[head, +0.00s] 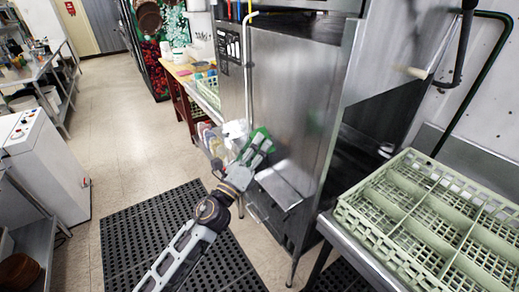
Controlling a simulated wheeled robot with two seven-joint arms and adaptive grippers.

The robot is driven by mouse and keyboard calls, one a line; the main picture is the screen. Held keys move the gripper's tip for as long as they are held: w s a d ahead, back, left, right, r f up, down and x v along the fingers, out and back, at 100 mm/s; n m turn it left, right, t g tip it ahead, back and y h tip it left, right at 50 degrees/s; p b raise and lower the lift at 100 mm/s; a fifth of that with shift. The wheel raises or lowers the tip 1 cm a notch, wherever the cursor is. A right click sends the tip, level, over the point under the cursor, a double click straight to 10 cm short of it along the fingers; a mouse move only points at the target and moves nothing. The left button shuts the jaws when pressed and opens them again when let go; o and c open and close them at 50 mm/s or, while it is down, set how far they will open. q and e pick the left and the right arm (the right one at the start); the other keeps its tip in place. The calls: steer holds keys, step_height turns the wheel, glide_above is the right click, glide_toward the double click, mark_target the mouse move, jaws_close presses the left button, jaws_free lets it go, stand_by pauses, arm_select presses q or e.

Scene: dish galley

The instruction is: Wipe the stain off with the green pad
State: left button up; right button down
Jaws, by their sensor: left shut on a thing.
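My left gripper (250,158) reaches up from the bottom of the head view to the front of the steel dish machine (295,105). It is shut on the green pad (262,136), which shows around and beyond the fingers. The pad is close to the steel panel; I cannot tell whether it touches. I cannot make out a clear stain; pale smudges or reflections show on the steel right of the pad. My right gripper is out of view.
A pale green dish rack (432,212) sits on a steel counter at the right. A steel ledge (280,188) juts out below the gripper. Black mats (150,225) cover the floor. A white cabinet (48,165) stands left; the tiled aisle is clear.

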arm_select(q)
steer(key=w+a+f+h, duration=0.1)
steer(key=w+f, duration=0.2)
steer(key=f, duration=0.2)
steer(key=shift+a+f+m+g, duration=0.2)
steer(key=shift+f+m+g, duration=0.1)
steer(key=shift+f, duration=0.1)
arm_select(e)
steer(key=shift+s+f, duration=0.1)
arm_select(q)
steer(key=shift+w+d, duration=0.1)
steer(key=shift+w, duration=0.1)
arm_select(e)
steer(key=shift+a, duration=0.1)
